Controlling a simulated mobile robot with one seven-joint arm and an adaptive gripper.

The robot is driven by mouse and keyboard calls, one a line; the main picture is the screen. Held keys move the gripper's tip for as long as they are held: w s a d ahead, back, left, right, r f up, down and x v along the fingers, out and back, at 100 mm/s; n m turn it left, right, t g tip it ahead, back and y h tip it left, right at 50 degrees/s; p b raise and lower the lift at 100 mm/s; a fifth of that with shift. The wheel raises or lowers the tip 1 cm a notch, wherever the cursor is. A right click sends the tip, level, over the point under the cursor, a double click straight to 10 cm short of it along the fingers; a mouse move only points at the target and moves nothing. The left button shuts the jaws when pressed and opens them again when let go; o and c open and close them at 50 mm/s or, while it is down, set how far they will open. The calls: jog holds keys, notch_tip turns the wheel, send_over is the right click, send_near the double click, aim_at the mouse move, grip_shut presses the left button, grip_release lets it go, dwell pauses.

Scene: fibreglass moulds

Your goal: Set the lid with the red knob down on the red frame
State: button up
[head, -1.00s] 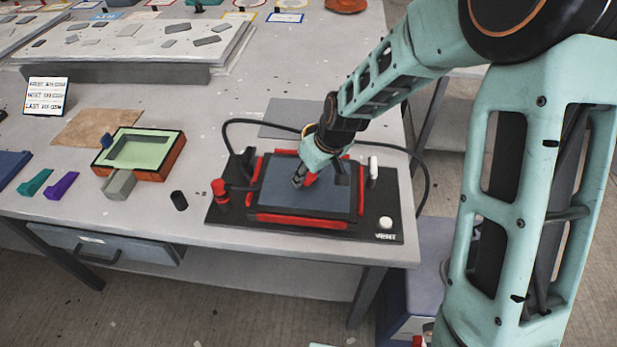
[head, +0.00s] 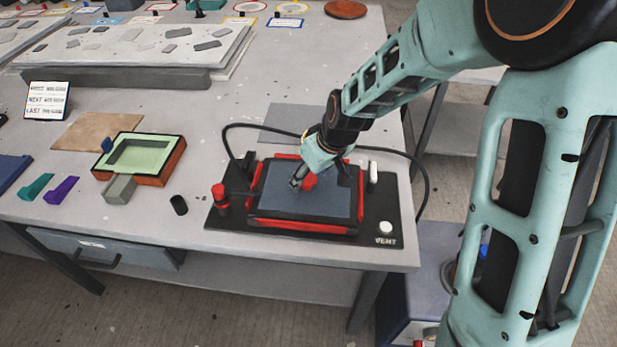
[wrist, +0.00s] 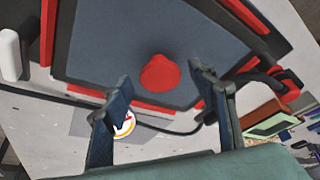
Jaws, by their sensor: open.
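The lid (head: 322,203) is a flat blue-grey panel with a dark edge and a red knob (head: 309,183) at its middle. It lies flat over the red frame (head: 297,226), whose red bars show around its edges. In the wrist view the knob (wrist: 160,73) stands between the two fingers of my gripper (wrist: 159,76), with a gap on each side. My gripper (head: 317,180) is open just over the lid and holds nothing. The contact under the lid's edge is hidden.
The black base (head: 220,225) has a red valve (head: 220,198) at left, a white post (head: 373,171) and a white button (head: 386,228) at right. A black hose (head: 427,185) loops behind. A green-topped mould (head: 143,155) and a dark cup (head: 179,205) stand left.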

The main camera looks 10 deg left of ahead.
jog(key=v, duration=1)
jog(key=shift+r, duration=0.15)
jog(key=shift+d, duration=0.1)
